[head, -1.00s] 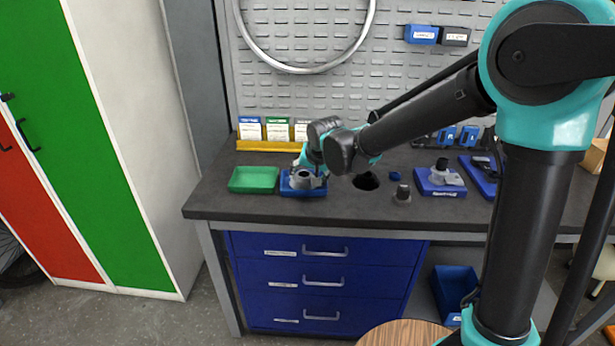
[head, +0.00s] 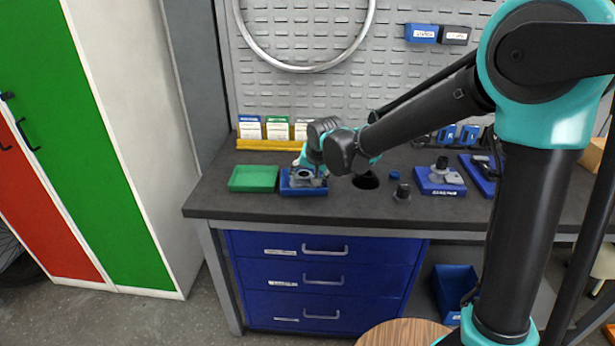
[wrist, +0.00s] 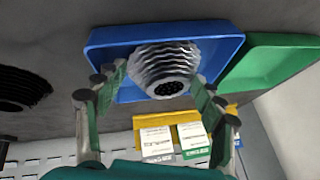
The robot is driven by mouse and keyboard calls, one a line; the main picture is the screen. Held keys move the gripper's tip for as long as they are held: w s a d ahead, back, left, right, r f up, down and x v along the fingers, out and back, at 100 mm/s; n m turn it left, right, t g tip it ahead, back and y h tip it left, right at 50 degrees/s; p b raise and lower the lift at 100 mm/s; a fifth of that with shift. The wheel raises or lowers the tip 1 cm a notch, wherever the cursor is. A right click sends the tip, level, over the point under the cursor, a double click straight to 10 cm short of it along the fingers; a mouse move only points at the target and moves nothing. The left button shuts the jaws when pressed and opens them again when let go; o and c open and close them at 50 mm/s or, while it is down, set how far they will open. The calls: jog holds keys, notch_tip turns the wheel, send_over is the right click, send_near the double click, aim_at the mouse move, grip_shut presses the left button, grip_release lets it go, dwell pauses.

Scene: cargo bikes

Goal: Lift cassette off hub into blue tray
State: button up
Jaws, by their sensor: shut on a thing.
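The grey ribbed cassette (wrist: 165,64) is between the two fingers of my gripper (wrist: 158,84) in the wrist view, its toothed rings stacked and a dark centre facing the camera. My gripper is shut on it. The blue tray (wrist: 222,50) lies right behind the cassette there. In the head view, my gripper (head: 308,172) is over the blue tray (head: 303,191), with the grey cassette (head: 305,178) partly hidden within the tray's outline. I cannot tell whether the cassette touches the tray floor. I cannot tell for sure which bench part is the hub.
A green tray (head: 254,179) stands just left of the blue one. To the right are a dark round part (head: 366,181), a small grey stub (head: 402,194) and a blue holder (head: 440,181).

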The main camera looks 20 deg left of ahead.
jog(key=shift+f, duration=0.25)
dwell(0.4)
jog(key=o, duration=1.5)
